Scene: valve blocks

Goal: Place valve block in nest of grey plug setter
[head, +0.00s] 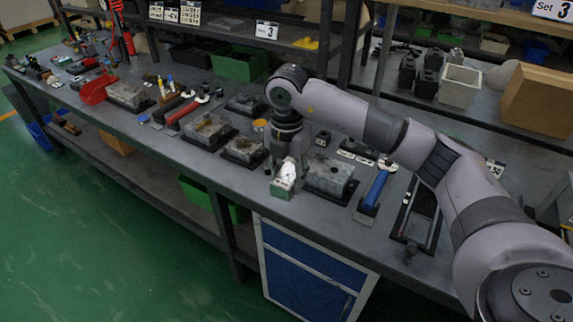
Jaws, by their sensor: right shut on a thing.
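My right gripper (287,165) points down over the front part of the bench, its arm coming in from the right. It is shut on a small pale piece, seen at a small green and white block (282,188) at the bench's front edge. I cannot tell whether this is the valve block, or whether it touches the bench. Grimy grey metal blocks on black bases stand beside it: one to the right (328,176), and two to the left (245,148) (207,129). I cannot tell which is the grey plug setter. My left gripper is not in view.
A blue-handled tool (376,188) and a black frame (402,222) lie to the right on the bench (180,150). Red-handled tools (184,111) and a red bin (97,90) are to the left. Shelves with bins (459,86) stand behind. Blue drawers (307,270) are below.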

